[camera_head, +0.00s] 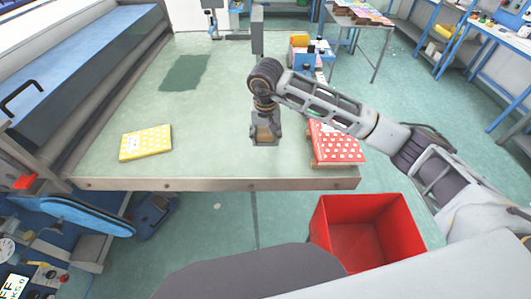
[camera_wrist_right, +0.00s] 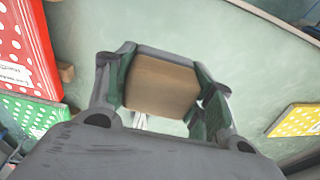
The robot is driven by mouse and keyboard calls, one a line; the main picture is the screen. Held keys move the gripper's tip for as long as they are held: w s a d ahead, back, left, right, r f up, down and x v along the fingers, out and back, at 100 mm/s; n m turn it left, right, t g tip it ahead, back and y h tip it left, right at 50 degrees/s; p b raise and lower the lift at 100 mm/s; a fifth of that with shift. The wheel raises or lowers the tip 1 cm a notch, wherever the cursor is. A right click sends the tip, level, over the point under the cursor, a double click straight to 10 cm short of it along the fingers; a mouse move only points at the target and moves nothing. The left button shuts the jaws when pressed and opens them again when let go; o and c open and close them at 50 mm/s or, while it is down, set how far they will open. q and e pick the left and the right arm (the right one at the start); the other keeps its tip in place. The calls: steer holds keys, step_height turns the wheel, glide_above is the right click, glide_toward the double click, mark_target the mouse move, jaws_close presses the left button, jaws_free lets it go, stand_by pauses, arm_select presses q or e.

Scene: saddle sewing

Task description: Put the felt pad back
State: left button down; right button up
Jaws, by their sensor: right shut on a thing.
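My right gripper (camera_head: 264,138) hangs above the green table near its front middle, pointing down. It is shut on a tan, flat-faced piece (camera_head: 265,131), probably the felt pad. In the right wrist view the tan piece (camera_wrist_right: 161,84) sits between the two fingers of the gripper (camera_wrist_right: 160,95), with green surface showing beyond it. A dark green rectangle (camera_head: 185,72) lies flat at the back left of the table; I cannot tell whether it is a mat or a marking. My left gripper is not in view.
A yellow dotted packet (camera_head: 146,142) lies at the table's front left. A red dotted packet (camera_head: 336,143) lies at the front right corner. A red bin (camera_head: 368,232) stands on the floor below. The table's middle (camera_head: 215,110) is clear. Blue and orange items (camera_head: 301,52) stand at the back right.

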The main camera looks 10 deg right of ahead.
glide_above(265, 157)
steer(key=shift+s+f+p, duration=0.15)
steer(key=shift+f+p, duration=0.1)
steer(key=shift+f, duration=0.9)
steer(key=shift+s+f+p, duration=0.1)
steer(key=shift+f+p, duration=0.1)
steer(key=shift+f, duration=0.9)
steer(key=shift+f, duration=0.1)
steer(key=shift+f+p, duration=0.5)
steer(key=shift+f, duration=1.25)
steer(key=shift+f, duration=0.15)
steer(key=o, duration=1)
steer(key=shift+r, duration=0.2)
